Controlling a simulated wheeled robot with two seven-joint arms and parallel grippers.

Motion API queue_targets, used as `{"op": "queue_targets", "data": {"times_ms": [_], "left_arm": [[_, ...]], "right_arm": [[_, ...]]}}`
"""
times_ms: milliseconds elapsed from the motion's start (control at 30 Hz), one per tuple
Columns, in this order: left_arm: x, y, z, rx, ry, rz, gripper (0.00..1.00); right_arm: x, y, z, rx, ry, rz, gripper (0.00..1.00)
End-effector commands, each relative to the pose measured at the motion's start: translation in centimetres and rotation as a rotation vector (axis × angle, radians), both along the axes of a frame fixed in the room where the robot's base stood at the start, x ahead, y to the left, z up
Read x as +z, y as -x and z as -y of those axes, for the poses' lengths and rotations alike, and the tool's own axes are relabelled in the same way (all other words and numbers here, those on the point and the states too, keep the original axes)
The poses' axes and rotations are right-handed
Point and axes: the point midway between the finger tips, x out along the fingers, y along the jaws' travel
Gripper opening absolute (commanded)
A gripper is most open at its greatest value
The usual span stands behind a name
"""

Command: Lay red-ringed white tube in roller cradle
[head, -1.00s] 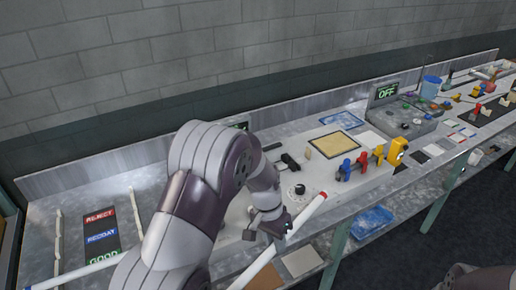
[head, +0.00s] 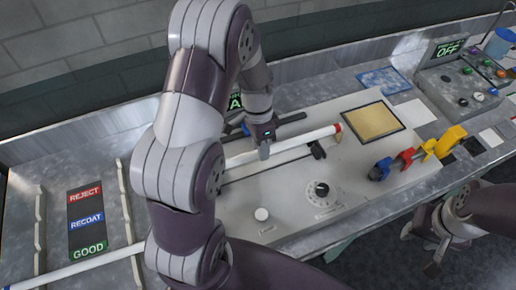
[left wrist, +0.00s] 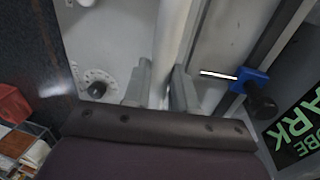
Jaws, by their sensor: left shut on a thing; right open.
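The white tube with a red end ring (head: 318,134) is held nearly level over the grey bench machine (head: 385,150). My left gripper (head: 265,148) is shut on it, left of the red ring. In the left wrist view the tube (left wrist: 176,35) runs away between the fingers (left wrist: 161,88). The tube lies close to a dark rail; I cannot tell whether it touches the machine. The rollers of the cradle cannot be made out, and my arm hides the tube's left part. My right gripper (head: 420,250) is open and empty at the lower right.
Another white tube (head: 75,270) lies across two notched racks (head: 130,225) by the REJECT, RECOAT, GOOD board (head: 86,220). A black dial (head: 321,190) and a black clamp (head: 318,150) sit near the held tube.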

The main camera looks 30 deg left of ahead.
Motion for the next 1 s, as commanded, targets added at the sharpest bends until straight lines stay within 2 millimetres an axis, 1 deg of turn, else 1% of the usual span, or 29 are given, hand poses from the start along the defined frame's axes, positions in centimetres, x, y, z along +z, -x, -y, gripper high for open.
{"op": "queue_targets", "data": {"times_ms": [33,100,167,233,333,400,533,567,600,633,900,1000], "left_arm": [[-0.2,0.0,-0.7,0.003,0.0,-0.001,0.0],[-0.7,0.0,-1.2,0.0,0.001,-0.001,0.0],[-1.5,0.0,-1.3,0.0,0.001,-0.003,0.0],[-2.9,0.1,-1.3,-0.002,0.001,-0.005,0.0],[-4.4,0.0,-1.3,0.0,0.0,-0.001,0.0],[-4.8,-0.1,-1.3,-0.001,-0.001,0.002,0.0],[-4.8,-0.1,-1.3,-0.001,-0.001,0.002,0.0],[-4.8,-0.1,-1.3,-0.001,-0.001,0.002,0.3],[-4.8,-0.1,-1.3,-0.001,-0.001,0.002,0.43],[-4.8,-0.1,-1.3,-0.001,-0.001,0.002,0.52],[-4.8,-0.1,-1.3,0.0,-0.001,0.002,0.52],[-4.1,-0.3,-1.4,0.001,0.0,0.004,0.52]], "right_arm": [[0.4,0.0,0.0,0.0,0.0,0.0,0.43],[0.5,0.0,0.0,0.0,0.0,0.0,0.43],[0.8,0.0,0.0,0.0,0.0,0.0,0.43],[1.4,0.0,0.0,0.0,0.0,0.0,0.43],[1.7,0.0,0.0,0.0,0.0,0.0,0.43],[1.6,0.0,0.0,0.0,0.0,0.0,0.43],[1.5,0.0,0.0,0.0,0.0,0.0,0.43],[1.5,0.0,0.0,0.0,0.0,0.0,0.43],[1.5,0.0,0.0,0.0,0.0,0.0,0.43],[1.5,0.0,0.0,0.0,0.0,0.0,0.43],[1.5,0.0,0.0,0.0,0.0,0.0,0.43],[1.2,0.0,0.0,0.0,0.0,0.0,0.43]]}}
